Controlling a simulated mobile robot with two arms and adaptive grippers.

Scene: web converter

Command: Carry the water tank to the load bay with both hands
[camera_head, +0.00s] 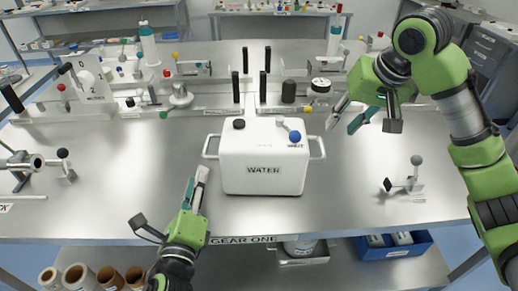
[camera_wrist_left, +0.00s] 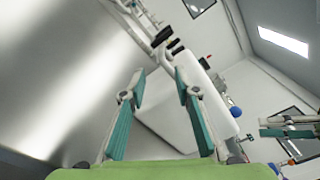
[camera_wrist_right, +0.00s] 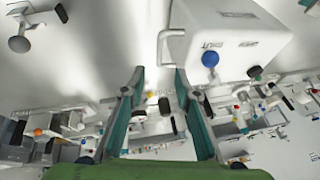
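The white water tank (camera_head: 263,180), labelled WATER, stands upright on the steel bench, with a blue knob and a dark cap on top. Its left handle (camera_head: 207,146) and right handle (camera_head: 322,147) stick out from its sides. My left gripper (camera_head: 197,178) is open and empty, low in front of the left handle. The tank also shows in the left wrist view (camera_wrist_left: 206,100). My right gripper (camera_head: 341,127) is open, just behind and right of the right handle. In the right wrist view that handle (camera_wrist_right: 163,45) lies close beyond the fingertips. I cannot pick out the load bay.
Bottles, black posts and fittings line the bench's back (camera_head: 288,92). A small lever fitting (camera_head: 404,184) stands at right, and more hardware (camera_head: 62,166) at left. The bench front beside the tank is clear. A blue bin (camera_head: 394,252) sits on the shelf below.

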